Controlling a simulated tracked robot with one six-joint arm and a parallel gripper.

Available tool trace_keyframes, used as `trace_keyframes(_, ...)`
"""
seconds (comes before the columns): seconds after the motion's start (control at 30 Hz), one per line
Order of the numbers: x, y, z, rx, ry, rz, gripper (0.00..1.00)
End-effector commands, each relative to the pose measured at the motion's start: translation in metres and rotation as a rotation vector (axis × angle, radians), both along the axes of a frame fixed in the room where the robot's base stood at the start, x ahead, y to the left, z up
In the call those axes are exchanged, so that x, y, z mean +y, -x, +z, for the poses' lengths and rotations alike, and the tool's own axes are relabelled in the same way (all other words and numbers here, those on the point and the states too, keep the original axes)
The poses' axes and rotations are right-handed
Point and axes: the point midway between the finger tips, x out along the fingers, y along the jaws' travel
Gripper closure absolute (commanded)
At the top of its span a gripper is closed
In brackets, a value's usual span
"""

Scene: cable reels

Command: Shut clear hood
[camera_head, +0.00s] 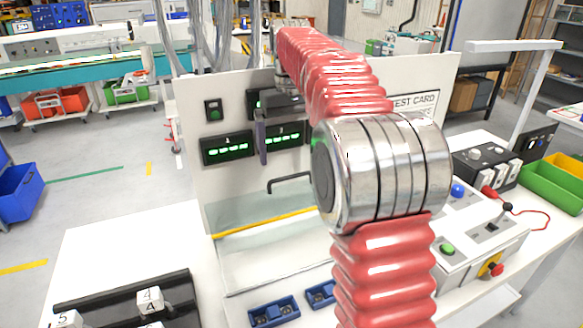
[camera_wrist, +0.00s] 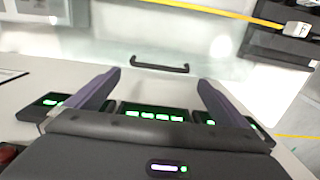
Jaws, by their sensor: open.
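The clear hood is a see-through panel with a yellow strip (camera_head: 265,222) along one edge, in front of the white upright board. Its black bar handle (camera_head: 290,182) shows below and right of my gripper (camera_head: 262,140). In the wrist view the handle (camera_wrist: 160,67) lies just beyond and between the fingertips of my open gripper (camera_wrist: 160,78), with nothing held. The handle looks apart from the fingers. The yellow strip (camera_wrist: 215,12) runs beyond it. The hood's exact tilt is hard to tell, and my arm hides its right part in the head view.
Green-lit displays (camera_head: 228,149) sit on the white board (camera_head: 195,100) close to my gripper. A black tray (camera_head: 100,305) with numbered white blocks is at front left. A control box (camera_head: 485,228) stands at right.

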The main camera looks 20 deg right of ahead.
Motion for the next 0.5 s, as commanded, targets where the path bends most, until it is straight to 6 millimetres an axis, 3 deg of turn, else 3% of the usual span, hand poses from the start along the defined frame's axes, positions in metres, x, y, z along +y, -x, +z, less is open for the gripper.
trace_keyframes(0.3, 0.000, 0.001, -0.044, 0.002, 0.000, 0.000, 0.00)
trace_keyframes(0.5, 0.000, 0.000, -0.058, 0.000, 0.000, -0.001, 0.00)
